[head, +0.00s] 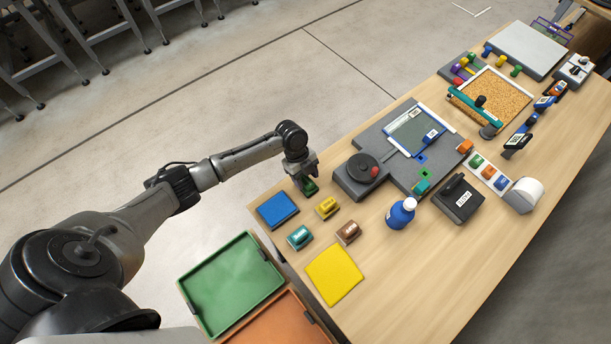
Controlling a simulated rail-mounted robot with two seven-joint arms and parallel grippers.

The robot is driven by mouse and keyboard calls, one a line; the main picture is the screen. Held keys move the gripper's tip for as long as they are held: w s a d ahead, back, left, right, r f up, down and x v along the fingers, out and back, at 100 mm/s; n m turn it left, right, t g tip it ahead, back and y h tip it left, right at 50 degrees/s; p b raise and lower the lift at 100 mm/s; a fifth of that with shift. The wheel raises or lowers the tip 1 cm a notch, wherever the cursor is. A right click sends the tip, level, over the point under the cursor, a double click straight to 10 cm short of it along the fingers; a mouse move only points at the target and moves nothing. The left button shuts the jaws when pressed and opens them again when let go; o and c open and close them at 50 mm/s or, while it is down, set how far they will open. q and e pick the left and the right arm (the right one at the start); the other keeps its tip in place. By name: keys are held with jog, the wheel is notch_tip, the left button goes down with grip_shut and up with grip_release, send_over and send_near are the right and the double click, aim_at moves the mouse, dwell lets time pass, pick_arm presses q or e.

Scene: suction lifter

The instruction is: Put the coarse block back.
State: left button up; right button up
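My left gripper (307,182) points down at the left edge of the table, with a dark green block (310,188) at its fingertips. The fingers partly cover this block, and I cannot tell if they are closed on it or if it touches the table. Other small blocks stand nearby: a yellow one (327,207), a brown one (348,232) and a teal one (300,237). Their labels are too small to read, so I cannot tell which block is the coarse one. My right gripper is not in view.
A blue pad (277,210) and a yellow pad (334,273) lie near the blocks. A green tray (191,296) and an orange tray (308,325) sit at the near left. A dark turntable-like device (346,187) and a blue bottle (401,213) stand to the right.

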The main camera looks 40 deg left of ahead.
pick_arm(q)
jog(key=shift+r, duration=0.15)
jog(key=shift+a+r, duration=0.1)
jog(key=shift+r, duration=0.1)
jog(key=s+v, duration=0.1)
jog(key=v, duration=1)
jog(key=n+t+y, duration=0.1)
jog(key=n, duration=0.5)
send_near(301, 228)
jog(key=x, duration=0.6)
jog(key=shift+s, duration=0.15)
jog(key=s+n, duration=0.1)
jog(key=s+d+n+t, duration=0.1)
jog(key=s, duration=0.1)
jog(key=s+d+n, duration=0.1)
jog(key=s+n, duration=0.1)
jog(key=shift+s+r+t+y, duration=0.1)
jog(key=shift+r+t+y, duration=0.2)
jog(key=shift+y, duration=0.1)
jog(key=s+a+r+n+t+y, duration=0.1)
jog(key=s+r+n+y, duration=0.1)
jog(key=s+n, duration=0.5)
jog(key=shift+s+a+r+n+t, duration=0.35)
jog(key=shift+s+r, duration=0.25)
jog(key=shift+r, duration=0.25)
